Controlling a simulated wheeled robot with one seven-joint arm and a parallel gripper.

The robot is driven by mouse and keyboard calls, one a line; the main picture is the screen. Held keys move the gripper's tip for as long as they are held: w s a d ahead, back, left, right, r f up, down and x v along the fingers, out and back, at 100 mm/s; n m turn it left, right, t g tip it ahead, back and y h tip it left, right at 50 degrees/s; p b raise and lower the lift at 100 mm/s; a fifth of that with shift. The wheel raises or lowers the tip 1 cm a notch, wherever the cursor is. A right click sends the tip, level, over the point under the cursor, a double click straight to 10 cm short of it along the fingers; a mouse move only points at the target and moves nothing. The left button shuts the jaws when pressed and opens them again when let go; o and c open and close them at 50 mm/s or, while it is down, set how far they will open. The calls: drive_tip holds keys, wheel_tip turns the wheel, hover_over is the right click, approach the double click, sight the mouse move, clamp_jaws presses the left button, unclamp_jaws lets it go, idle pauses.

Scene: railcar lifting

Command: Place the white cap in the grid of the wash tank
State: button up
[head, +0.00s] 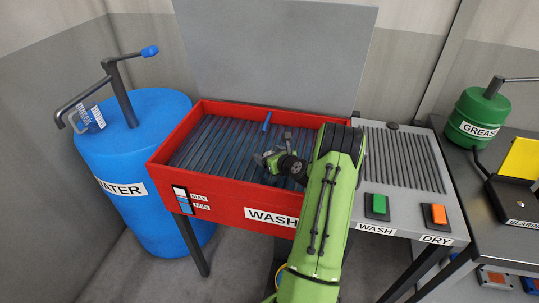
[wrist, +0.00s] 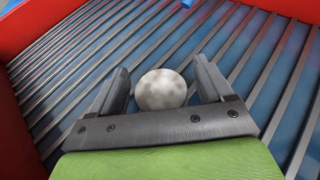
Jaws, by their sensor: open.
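The white cap (wrist: 162,90) is a pale, mottled round piece in the wrist view. It sits between the two fingers of my gripper (wrist: 160,72), with a gap showing on each side. My gripper is open and is inside the red wash tank (wrist: 22,20), over its grid of slats (wrist: 75,75). The cap appears to be at the slats, but I cannot tell whether it touches them. In the head view my gripper (head: 266,160) is over the right part of the wash tank (head: 215,197). The cap cannot be made out there.
The tank's grey lid (head: 275,50) stands raised behind it. A blue water drum (head: 140,150) is at the left. A ribbed drying surface (head: 405,160) with green (head: 379,204) and orange (head: 438,214) buttons adjoins the right.

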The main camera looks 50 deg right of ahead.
drive_tip(key=shift+r, duration=0.1)
drive_tip(key=shift+s+r, duration=0.15)
drive_tip(key=shift+s, duration=0.2)
drive_tip(key=p+v, duration=0.1)
drive_tip(key=v, duration=1)
drive_tip(key=shift+s+a+r, duration=0.1)
drive_tip(key=shift+s, duration=0.1)
drive_tip(key=w+a+r+n+g+y, duration=0.2)
drive_tip(key=w+a+r+n+y, duration=0.15)
drive_tip(key=a+n, duration=0.7)
drive_tip(key=w+a+r+n+g+y, duration=0.25)
drive_tip(key=a+r+n, duration=0.25)
drive_tip(key=a+n, duration=0.5)
drive_tip(key=s+a+r+n+g+h, duration=0.1)
drive_tip(key=s+a+r+n, duration=0.25)
drive_tip(key=a+n, duration=0.2)
drive_tip(key=s+a+r+n+g, duration=0.1)
drive_tip(key=s+a+r+n, duration=0.1)
drive_tip(key=s+a+n, duration=0.4)
drive_tip(key=s+a+r+n, duration=0.2)
drive_tip(key=s+a+n, duration=0.2)
drive_tip(key=s+n, duration=0.3)
drive_tip(key=s, duration=0.3)
drive_tip(key=shift+a+r+n+g+h, duration=0.2)
drive_tip(key=shift+r+n+g+h, duration=0.1)
drive_tip(key=shift+r+g+h, duration=0.1)
